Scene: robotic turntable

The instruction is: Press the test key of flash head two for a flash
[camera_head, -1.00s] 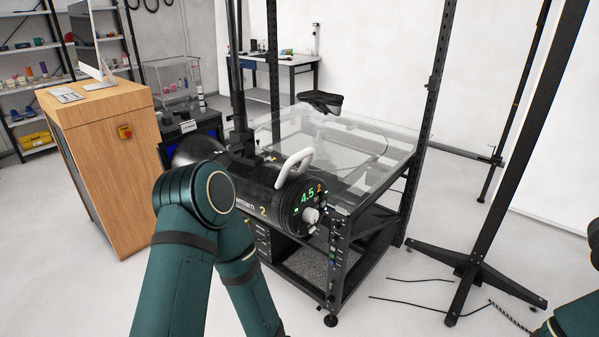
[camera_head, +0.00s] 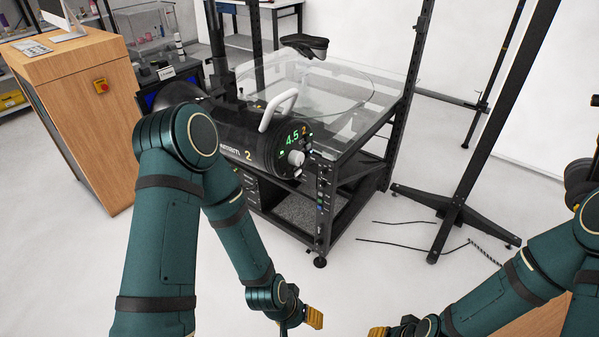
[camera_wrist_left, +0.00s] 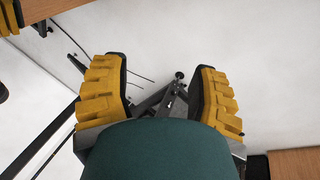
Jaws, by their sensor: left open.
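Flash head two (camera_head: 258,133) is a black cylinder with a white handle, marked 2. It is mounted at the turntable frame's left side. Its end panel shows a green 4.5, an orange 2, a pale knob (camera_head: 296,158) and small lit keys; which one is the test key is too small to tell. My left gripper (camera_head: 314,318) is low in front of the frame, well below and apart from the flash head. The left wrist view shows its yellow fingers (camera_wrist_left: 160,85) spread with nothing between them. My right gripper (camera_head: 378,333) is cut off by the bottom edge.
The turntable's clear top (camera_head: 330,90) sits on a black frame. A black stand (camera_head: 450,210) with spread feet is at the right, cables on the floor beside it. A wooden cabinet (camera_head: 85,120) with a red button stands left. White floor between is open.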

